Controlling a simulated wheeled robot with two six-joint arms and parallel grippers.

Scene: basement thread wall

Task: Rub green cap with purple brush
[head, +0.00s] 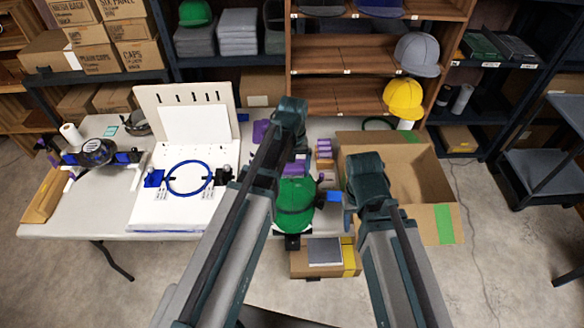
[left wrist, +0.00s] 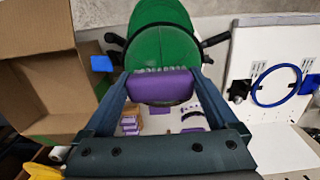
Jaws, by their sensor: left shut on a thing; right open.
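A green cap (head: 295,208) sits on a dark stand at the front edge of the table, its brim toward me. It also shows in the left wrist view (left wrist: 160,45), where its dome faces the gripper. My left gripper (head: 298,162) is shut on a purple brush (left wrist: 162,86), across its block. The brush's pale bristles face the cap and lie at its surface; whether they press on it I cannot tell. In the head view the brush (head: 294,170) shows just above the dome.
An open cardboard box (head: 440,190) stands right of the cap. A white board with a blue ring (head: 188,178) lies to the left. Small purple-and-tan boxes (head: 324,152) stand behind the cap. A carton (head: 310,262) lies on the floor in front.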

